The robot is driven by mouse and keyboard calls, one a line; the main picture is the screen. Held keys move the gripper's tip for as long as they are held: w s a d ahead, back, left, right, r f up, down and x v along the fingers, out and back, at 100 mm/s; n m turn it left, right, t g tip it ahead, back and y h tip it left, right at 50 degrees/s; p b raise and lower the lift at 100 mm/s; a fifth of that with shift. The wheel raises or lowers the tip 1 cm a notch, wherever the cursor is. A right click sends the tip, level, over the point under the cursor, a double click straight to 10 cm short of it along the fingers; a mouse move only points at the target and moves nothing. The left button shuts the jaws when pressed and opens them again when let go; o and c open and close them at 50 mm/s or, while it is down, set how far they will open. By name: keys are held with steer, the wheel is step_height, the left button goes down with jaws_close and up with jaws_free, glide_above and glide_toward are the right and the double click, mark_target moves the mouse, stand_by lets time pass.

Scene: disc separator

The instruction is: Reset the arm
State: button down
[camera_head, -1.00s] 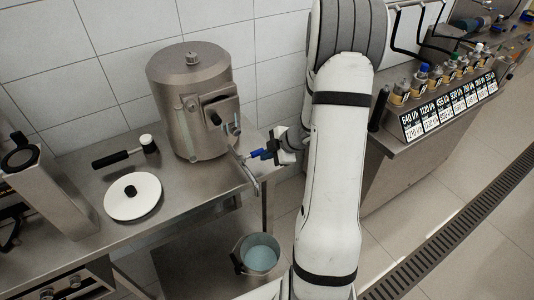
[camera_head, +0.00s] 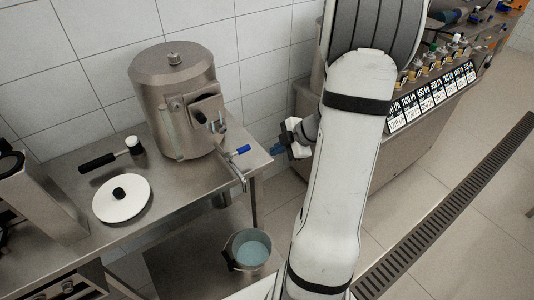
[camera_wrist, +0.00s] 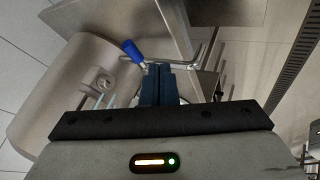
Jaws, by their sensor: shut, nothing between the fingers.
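My arm stands in front of the scene in the head view, and my gripper (camera_head: 284,150) is to the right of the blue-handled lever, apart from it. In the wrist view my gripper (camera_wrist: 158,68) shows its dark blue fingers shut together with nothing between them. The blue lever handle (camera_head: 238,151) sits on the spout at the front of the steel disc separator (camera_head: 180,100). In the wrist view the blue handle (camera_wrist: 132,50) lies just left of my fingertips, beyond them.
A white disc (camera_head: 121,198) and a black-handled tool (camera_head: 104,162) lie on the steel table (camera_head: 75,180). A bucket of bluish liquid (camera_head: 250,250) stands below the spout. A counter with labelled signs (camera_head: 432,97) is at right. Open floor lies between.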

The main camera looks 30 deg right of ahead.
steer(key=shift+s+d+r, duration=0.25)
steer(key=shift+r, duration=0.2)
steer(key=shift+w+r, duration=0.1)
steer(key=w+r+m+t+h, duration=0.3)
steer(key=w+r+m+h, duration=0.15)
steer(key=r, duration=0.35)
step_height(320, 180, up, 6)
steer(key=s+m+h, duration=0.2)
steer(key=m+h, duration=0.3)
steer(key=s+a+m+g+y+b, duration=0.1)
steer(key=s+a+m+g+y, duration=0.3)
steer(key=s+a, duration=1.3)
steer(key=s+m+g, duration=0.1)
steer(key=m, duration=0.2)
steer(key=shift+f+g, duration=0.15)
steer(key=shift+g, duration=0.25)
steer(key=shift+s, duration=0.1)
